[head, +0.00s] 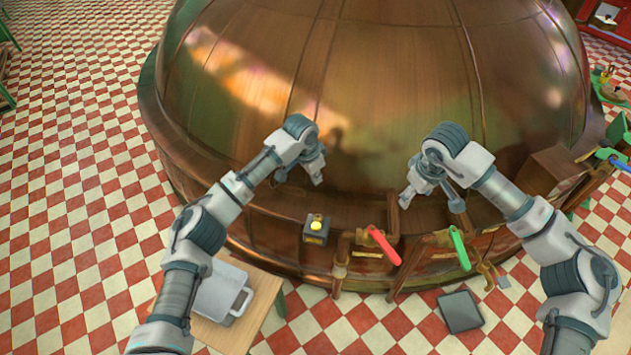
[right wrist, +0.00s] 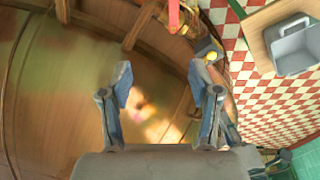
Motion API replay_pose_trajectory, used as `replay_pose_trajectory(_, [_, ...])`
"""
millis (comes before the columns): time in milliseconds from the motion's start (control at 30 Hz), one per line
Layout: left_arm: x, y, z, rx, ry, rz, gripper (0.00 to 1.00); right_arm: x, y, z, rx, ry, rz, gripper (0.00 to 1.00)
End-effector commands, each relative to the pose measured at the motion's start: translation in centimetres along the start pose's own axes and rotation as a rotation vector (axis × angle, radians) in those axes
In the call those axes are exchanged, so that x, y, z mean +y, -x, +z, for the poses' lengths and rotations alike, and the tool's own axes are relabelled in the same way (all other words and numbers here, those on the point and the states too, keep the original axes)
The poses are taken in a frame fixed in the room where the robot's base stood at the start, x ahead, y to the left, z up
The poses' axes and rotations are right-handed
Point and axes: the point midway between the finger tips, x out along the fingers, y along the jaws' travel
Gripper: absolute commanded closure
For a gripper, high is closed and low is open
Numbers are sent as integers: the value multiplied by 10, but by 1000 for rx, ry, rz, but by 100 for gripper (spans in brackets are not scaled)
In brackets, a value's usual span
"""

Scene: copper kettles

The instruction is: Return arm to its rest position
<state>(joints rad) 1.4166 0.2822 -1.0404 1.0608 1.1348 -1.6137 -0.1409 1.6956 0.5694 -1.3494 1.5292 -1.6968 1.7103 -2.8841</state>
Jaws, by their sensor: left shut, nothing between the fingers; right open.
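In the head view, my left gripper (head: 300,177) is shut and empty, in front of the large copper kettle (head: 400,90) and above the box with a yellow button. My right gripper (head: 431,204) is open and empty in front of the kettle, above the red and green levers. In the right wrist view, its two fingers (right wrist: 160,85) stand wide apart, with only the kettle's shiny copper surface (right wrist: 60,90) showing between them. Whether either gripper touches the kettle is hard to tell.
A yellow-button box (head: 316,230), red lever (head: 383,245) and green lever (head: 459,248) line the kettle's front rim. A grey bin (head: 222,293) stands on a wooden table (head: 258,318) at lower left.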

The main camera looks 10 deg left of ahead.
Motion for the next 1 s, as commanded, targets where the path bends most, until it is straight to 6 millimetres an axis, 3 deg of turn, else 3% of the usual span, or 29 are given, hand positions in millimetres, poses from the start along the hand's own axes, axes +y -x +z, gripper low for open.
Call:
replay_pose_trajectory(33, [0, 10, -2, 4, -1, -4, 100, 1, 10, -2, 2, 0, 1, 38])
replay_pose_trajectory(133, [0, 14, -3, 5, -1, -5, 100, 2, 14, -2, 1, 0, 0, 38])
replay_pose_trajectory(667, [2, 6, -1, 4, 1, 0, 100, -6, 6, -4, 8, -14, -30, 38])
replay_pose_trajectory(767, [9, -18, 3, 10, 8, 16, 100, -35, -12, -16, 43, -87, -152, 38])
replay_pose_trajectory(867, [24, -63, 14, 24, 27, 44, 100, -92, -38, -36, 84, -272, -418, 38])
replay_pose_trajectory(900, [33, -88, 22, 32, 42, 59, 100, -122, -46, -45, 87, -391, -570, 38])
replay_pose_trajectory(1000, [59, -148, 46, 59, 91, 91, 100, -187, -49, -71, 19, -777, -1005, 38])
